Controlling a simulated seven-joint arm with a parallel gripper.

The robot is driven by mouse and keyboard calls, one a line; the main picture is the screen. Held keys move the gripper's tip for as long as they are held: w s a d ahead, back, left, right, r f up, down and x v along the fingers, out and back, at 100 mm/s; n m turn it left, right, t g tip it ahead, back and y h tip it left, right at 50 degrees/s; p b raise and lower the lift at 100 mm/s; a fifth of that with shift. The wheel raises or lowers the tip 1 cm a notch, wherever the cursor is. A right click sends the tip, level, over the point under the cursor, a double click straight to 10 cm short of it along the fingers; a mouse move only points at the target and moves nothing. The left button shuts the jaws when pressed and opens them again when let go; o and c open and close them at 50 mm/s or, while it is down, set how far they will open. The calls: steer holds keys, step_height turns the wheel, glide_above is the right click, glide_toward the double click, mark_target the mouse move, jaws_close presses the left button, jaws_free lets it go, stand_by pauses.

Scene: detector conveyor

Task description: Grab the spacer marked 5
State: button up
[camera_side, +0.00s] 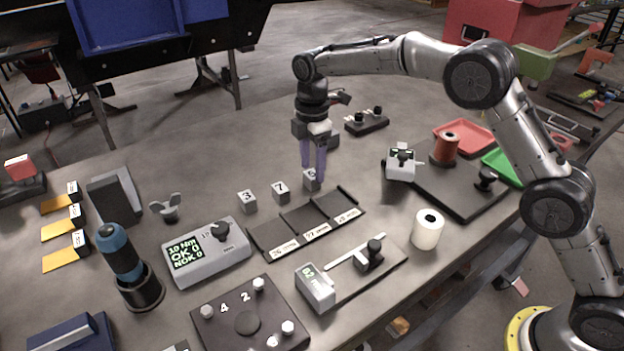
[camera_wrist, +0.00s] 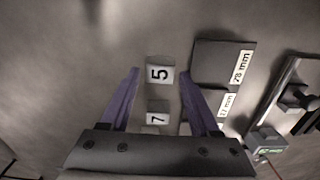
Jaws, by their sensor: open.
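The spacer marked 5 (camera_wrist: 160,74) is a small light grey block with a dark number on a white label, standing on the table. In the side view it is the rightmost of a row of spacers (camera_side: 311,184), its label partly covered by a finger. My gripper (camera_side: 312,170) points down over it with its purple fingers apart. In the wrist view the fingertips of my gripper (camera_wrist: 159,72) lie left and right of the spacer, with gaps. I cannot tell how far the tips reach down beside it. Nothing is held.
The spacers marked 7 (camera_side: 281,193) and 3 (camera_side: 247,201) stand to the left in the row. A dark tray with labelled slots (camera_side: 265,236) lies in front. A dark block with black knobs (camera_side: 367,124) stands behind.

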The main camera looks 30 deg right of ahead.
steer(key=shift+f, duration=1.45)
steer(key=shift+c, duration=0.3)
jaws_close()
steer(key=shift+r, duration=0.1)
